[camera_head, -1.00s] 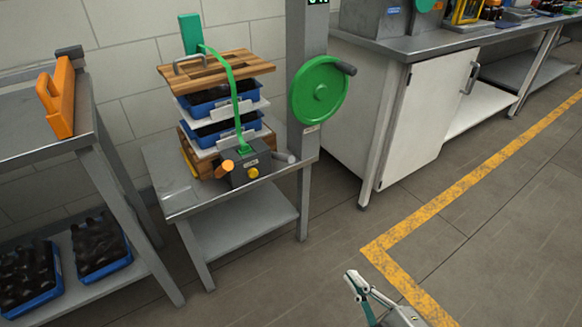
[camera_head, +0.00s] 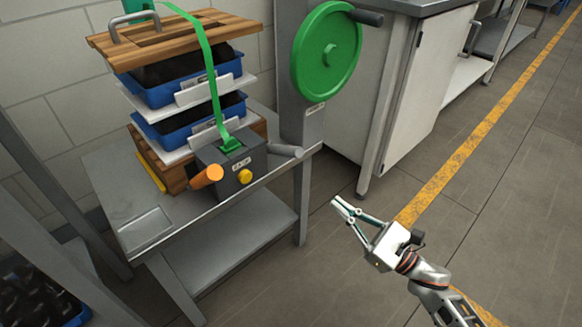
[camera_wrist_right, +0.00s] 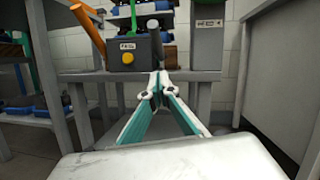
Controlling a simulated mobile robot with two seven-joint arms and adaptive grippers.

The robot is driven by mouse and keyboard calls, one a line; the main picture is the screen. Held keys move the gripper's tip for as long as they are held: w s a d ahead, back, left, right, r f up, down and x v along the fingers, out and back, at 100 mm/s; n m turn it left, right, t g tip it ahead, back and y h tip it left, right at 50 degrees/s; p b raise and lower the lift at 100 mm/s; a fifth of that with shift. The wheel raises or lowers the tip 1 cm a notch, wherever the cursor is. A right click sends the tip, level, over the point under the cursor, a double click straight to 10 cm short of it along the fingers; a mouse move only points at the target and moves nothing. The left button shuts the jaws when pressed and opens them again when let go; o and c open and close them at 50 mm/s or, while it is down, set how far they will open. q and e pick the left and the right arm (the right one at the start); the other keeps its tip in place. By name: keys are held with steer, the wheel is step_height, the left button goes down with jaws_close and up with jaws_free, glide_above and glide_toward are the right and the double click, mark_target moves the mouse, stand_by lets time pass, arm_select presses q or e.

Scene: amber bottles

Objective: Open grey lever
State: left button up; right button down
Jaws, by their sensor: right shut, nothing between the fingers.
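The grey lever (camera_head: 285,150) sticks out to the right from a dark grey box (camera_head: 236,164) on the small metal table. An orange lever (camera_head: 207,177) sticks out on the box's left side, and a yellow button (camera_head: 245,176) is on its front. In the right wrist view the grey lever (camera_wrist_right: 183,38) stands to the right of the box (camera_wrist_right: 128,52), beyond my fingertips. My right gripper (camera_head: 343,208) is shut and empty, in front of and below the grey lever, apart from it. My left gripper is not in view.
A stack of blue crates (camera_head: 185,125) with a wooden lid (camera_head: 175,38) stands behind the box, with a green strap (camera_head: 211,75) over it. A green wheel (camera_head: 327,50) is on the post. A white cabinet (camera_head: 415,85) stands to the right. The floor in front is clear.

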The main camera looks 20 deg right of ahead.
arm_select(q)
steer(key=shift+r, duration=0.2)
arm_select(e)
steer(key=shift+r, duration=0.25)
glide_toward(281, 150)
steer(key=w+f, duration=0.3)
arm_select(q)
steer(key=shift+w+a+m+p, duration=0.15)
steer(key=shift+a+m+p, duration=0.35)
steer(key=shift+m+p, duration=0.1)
arm_select(e)
steer(key=r, duration=0.1)
steer(key=w+a+r, duration=0.1)
steer(key=r, duration=0.1)
steer(key=shift+w, duration=0.2)
